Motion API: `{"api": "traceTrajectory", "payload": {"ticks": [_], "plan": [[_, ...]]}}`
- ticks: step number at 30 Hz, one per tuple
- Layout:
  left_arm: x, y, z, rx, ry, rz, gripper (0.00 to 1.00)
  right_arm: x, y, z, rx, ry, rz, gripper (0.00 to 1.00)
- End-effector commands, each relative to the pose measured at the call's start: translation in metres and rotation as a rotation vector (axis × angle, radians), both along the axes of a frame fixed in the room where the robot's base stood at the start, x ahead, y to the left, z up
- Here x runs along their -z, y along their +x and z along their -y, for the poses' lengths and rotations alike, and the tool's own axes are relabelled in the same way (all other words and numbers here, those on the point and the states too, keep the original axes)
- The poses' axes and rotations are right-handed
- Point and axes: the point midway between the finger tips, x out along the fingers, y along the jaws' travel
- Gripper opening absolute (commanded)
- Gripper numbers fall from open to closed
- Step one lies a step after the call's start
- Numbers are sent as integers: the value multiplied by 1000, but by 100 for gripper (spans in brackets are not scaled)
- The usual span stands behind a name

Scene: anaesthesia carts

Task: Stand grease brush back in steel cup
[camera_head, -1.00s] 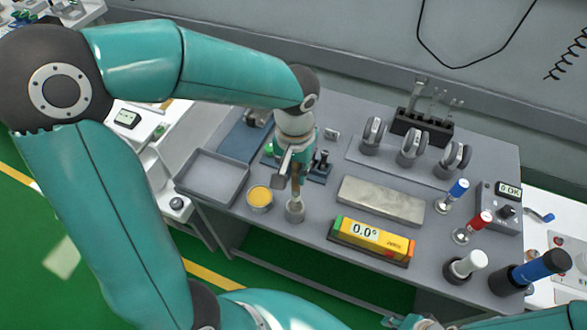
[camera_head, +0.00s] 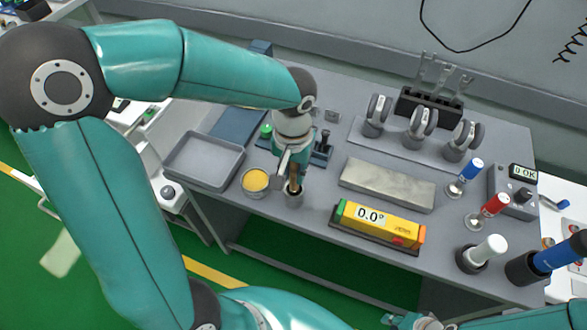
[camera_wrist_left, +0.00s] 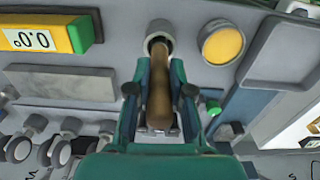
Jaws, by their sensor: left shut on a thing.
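My left gripper (camera_head: 293,172) is shut on the wooden handle of the grease brush (camera_wrist_left: 158,95). The brush stands roughly upright, and its lower end is inside the mouth of the steel cup (camera_head: 294,199). The cup also shows at the top of the left wrist view (camera_wrist_left: 160,27), with the brush running into it. The bristles are hidden in the cup. Only a small part of my right gripper (camera_head: 405,321) shows at the bottom edge, and its fingers cannot be made out.
A tin of yellow grease (camera_head: 255,181) stands close left of the cup, beside an empty grey tray (camera_head: 205,163). Several coloured-handled tools stand further right.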

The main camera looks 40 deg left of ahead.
Motion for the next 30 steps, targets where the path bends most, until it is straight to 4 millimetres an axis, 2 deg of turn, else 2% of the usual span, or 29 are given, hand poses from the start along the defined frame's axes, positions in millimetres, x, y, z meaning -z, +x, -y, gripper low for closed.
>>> {"api": "traceTrajectory", "payload": {"ticks": [3,30], "plan": [[6,0,0,0,0,0,0,5,0,0,0,0,0,23],[9,0,-1,-2,0,0,0,9,0,0,0,0,0,23]]}}
